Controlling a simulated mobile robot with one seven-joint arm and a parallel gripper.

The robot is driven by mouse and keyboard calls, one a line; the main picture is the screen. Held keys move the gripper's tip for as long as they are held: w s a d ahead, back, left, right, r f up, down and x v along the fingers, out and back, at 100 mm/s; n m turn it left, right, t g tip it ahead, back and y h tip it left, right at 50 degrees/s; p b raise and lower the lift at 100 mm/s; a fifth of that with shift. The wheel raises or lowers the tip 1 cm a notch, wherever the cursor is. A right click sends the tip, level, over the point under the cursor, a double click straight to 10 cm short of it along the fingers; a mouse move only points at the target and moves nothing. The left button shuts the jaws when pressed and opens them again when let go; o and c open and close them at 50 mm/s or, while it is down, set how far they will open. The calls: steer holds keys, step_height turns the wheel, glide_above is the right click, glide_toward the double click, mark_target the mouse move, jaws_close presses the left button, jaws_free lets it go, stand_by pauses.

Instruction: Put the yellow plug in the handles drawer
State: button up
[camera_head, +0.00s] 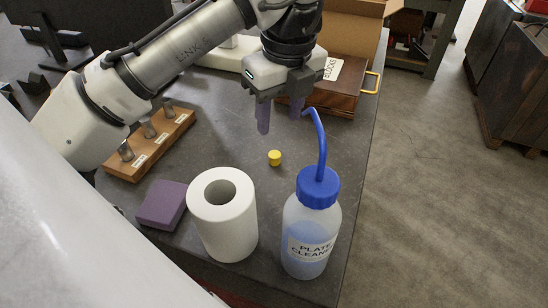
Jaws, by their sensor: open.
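The yellow plug (275,158) is a small cylinder standing on the dark tabletop, near the middle of the view. My gripper (280,123) points down above and behind it in the picture, with its two fingers apart and nothing between them. The plug looks apart from the fingers. A brown wooden box (330,98) with a yellow handle on its right side stands behind my gripper, partly hidden by it. Its label reads "BLOCKS". I see no drawer labelled handles.
A white roll (224,222), a blue-capped bottle (308,235) with a bent spout, and a purple sponge (162,204) stand in front of the plug. A wooden rack (150,150) with metal pieces lies left. The table's right edge runs beside the bottle; floor lies beyond.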

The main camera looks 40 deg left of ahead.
mark_target(274, 154)
steer(key=f, duration=0.5)
steer(key=a+f, duration=0.1)
steer(key=f, duration=0.2)
steer(key=shift+f, duration=0.3)
jaws_close()
